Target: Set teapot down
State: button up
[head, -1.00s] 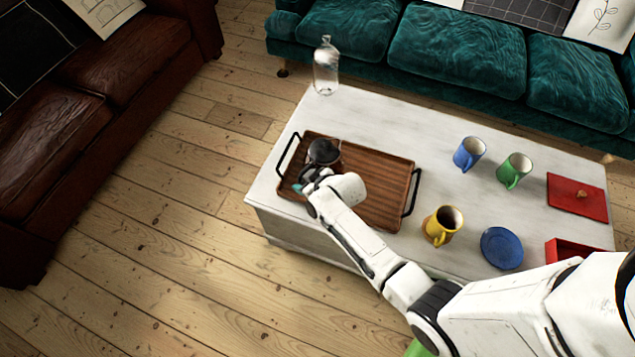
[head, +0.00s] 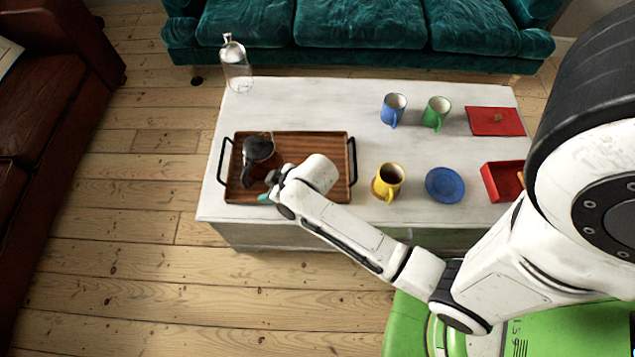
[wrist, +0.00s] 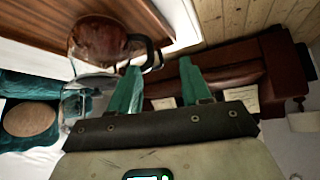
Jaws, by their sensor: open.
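The teapot (head: 260,150), dark-topped with a reddish-brown glassy body, stands on the left part of the wooden tray (head: 325,150). Its black handle points toward the front. In the wrist view the teapot (wrist: 95,38) is at the upper left, with its black handle (wrist: 148,48) close to the left finger. My gripper (wrist: 160,88) is open, its two teal fingers apart with nothing between them. In the head view my gripper (head: 268,192) is just in front of the teapot, low over the tray's front edge, partly hidden by my wrist.
The white table also holds a glass bottle (head: 236,68), a blue mug (head: 394,108), a green mug (head: 436,112), a yellow mug (head: 388,182), a blue plate (head: 445,185), a red lid (head: 495,121) and a red box (head: 500,182). A teal sofa (head: 360,28) stands behind.

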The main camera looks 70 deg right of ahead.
jog(key=s+a+r+g, duration=0.2)
jog(key=s+r+g, duration=0.1)
jog(key=s, duration=0.5)
jog(key=s+a+r+g, duration=0.2)
jog(key=s+r+g, duration=0.1)
jog(key=s+r, duration=0.3)
jog(key=s, duration=0.2)
jog(key=shift+s+r+m+g, duration=0.2)
jog(key=shift+s+m+g, duration=0.1)
jog(key=shift+s, duration=0.05)
